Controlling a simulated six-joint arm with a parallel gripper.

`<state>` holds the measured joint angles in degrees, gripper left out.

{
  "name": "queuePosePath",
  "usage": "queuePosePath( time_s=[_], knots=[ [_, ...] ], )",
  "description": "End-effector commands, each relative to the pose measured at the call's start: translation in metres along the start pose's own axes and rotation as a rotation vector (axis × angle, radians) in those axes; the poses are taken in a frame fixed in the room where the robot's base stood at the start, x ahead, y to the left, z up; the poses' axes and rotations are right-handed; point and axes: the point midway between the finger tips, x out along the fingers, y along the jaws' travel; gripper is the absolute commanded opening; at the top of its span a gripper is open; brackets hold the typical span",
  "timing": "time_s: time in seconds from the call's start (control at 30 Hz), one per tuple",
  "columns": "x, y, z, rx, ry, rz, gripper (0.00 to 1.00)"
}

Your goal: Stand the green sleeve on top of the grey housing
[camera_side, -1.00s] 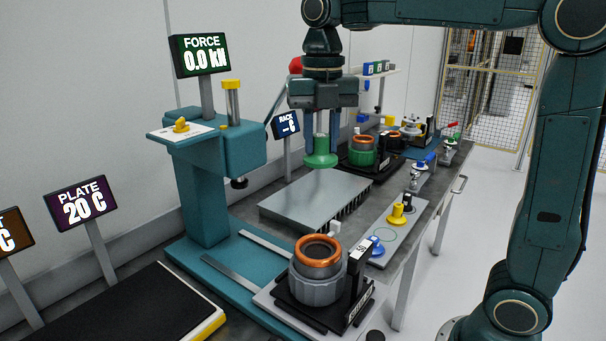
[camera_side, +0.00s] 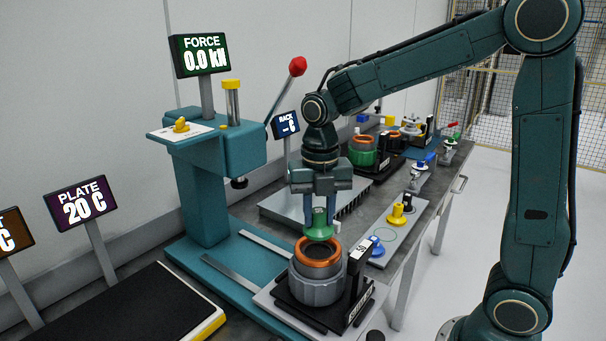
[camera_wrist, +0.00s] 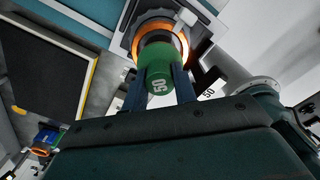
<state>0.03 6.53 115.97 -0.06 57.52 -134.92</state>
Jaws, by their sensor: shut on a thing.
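The green sleeve (camera_side: 319,228) is between the fingers of my gripper (camera_side: 320,212), which is shut on it. It hangs upright just above the grey housing (camera_side: 317,286), which has a copper-orange ring (camera_side: 303,257) at its top. In the side view the sleeve's flange is over the far part of the ring; I cannot tell whether they touch. My fingers (camera_wrist: 158,92) stand on either side of the sleeve.
The housing sits in a black fixture (camera_side: 300,312) with an upright black block (camera_side: 357,275) at its right. A teal press (camera_side: 207,200) stands to the left. A finned grey plate (camera_side: 275,205) lies behind. A green housing (camera_side: 362,152) stands farther back.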

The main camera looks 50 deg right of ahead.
Motion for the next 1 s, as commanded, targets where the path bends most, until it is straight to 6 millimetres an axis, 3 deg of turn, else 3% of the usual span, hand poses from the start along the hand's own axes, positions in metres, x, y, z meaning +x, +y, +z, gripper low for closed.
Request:
queuePosePath(
  time_s=[0.33, 0.7, 1.0],
  knots=[
    [0.009, 0.000, 0.000, 0.000, 0.001, -0.001, 0.00],
    [0.045, 0.000, 0.000, 0.000, 0.001, -0.001, 0.00],
    [0.047, 0.000, 0.000, 0.000, -0.001, 0.001, 0.00]
  ],
)
